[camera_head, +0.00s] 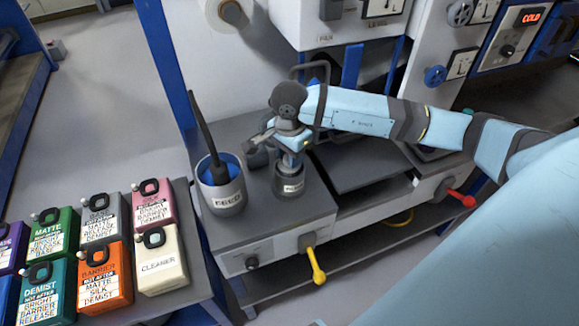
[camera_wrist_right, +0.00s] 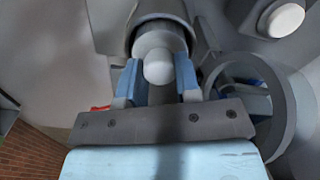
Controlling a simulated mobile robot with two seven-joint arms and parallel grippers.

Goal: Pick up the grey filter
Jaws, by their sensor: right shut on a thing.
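The grey filter (camera_head: 289,186) is a short dark grey cylinder with a small pale label, standing on the grey bench top right of the FEED pot. My right gripper (camera_head: 291,152) points down over it and is shut on its top. In the right wrist view, the blue fingers of the gripper (camera_wrist_right: 158,82) sit on both sides of a pale round knob (camera_wrist_right: 158,66), with a grey rim beyond it. The gripper hides part of the filter's top. I cannot tell whether it is lifted off the bench. My left gripper is not in view.
The FEED pot (camera_head: 222,190), blue inside with a tall dark stick, stands close left of the filter. Several coloured cans, including a white CLEANER can (camera_head: 160,262), stand on the lower left table. A yellow lever (camera_head: 315,262) and red lever (camera_head: 461,198) stick out in front.

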